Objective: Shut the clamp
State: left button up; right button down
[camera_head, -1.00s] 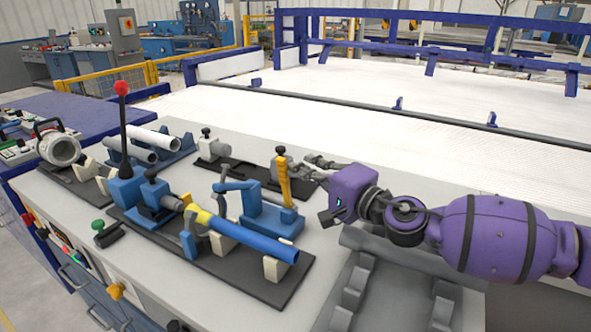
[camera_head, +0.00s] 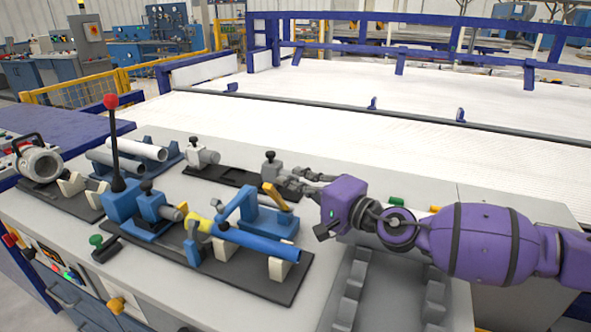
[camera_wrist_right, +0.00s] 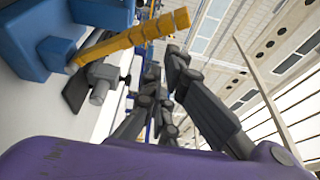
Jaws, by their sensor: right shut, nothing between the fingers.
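The blue clamp (camera_head: 262,218) stands on a dark base plate behind the blue pipe (camera_head: 258,243). Its bent blue arm (camera_head: 237,203) slopes down to the left, toward the pipe's yellow collar (camera_head: 200,223); I cannot tell whether it touches. The clamp's yellow handle (camera_head: 276,198) is tilted, its upper end to the left. In the right wrist view the yellow handle (camera_wrist_right: 130,40) crosses the upper left. My right gripper (camera_head: 297,180) is shut and empty, just behind and to the right of the handle. In the wrist view its fingers (camera_wrist_right: 160,85) show beside the handle, apart from it. My left gripper is not in view.
A tall black lever with a red knob (camera_head: 111,101) stands at the left. Grey supports (camera_head: 350,285) stand at the front right.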

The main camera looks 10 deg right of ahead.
jog(key=shift+s+a, duration=0.1)
jog(key=shift+a, duration=0.1)
jog(key=v, duration=1.2)
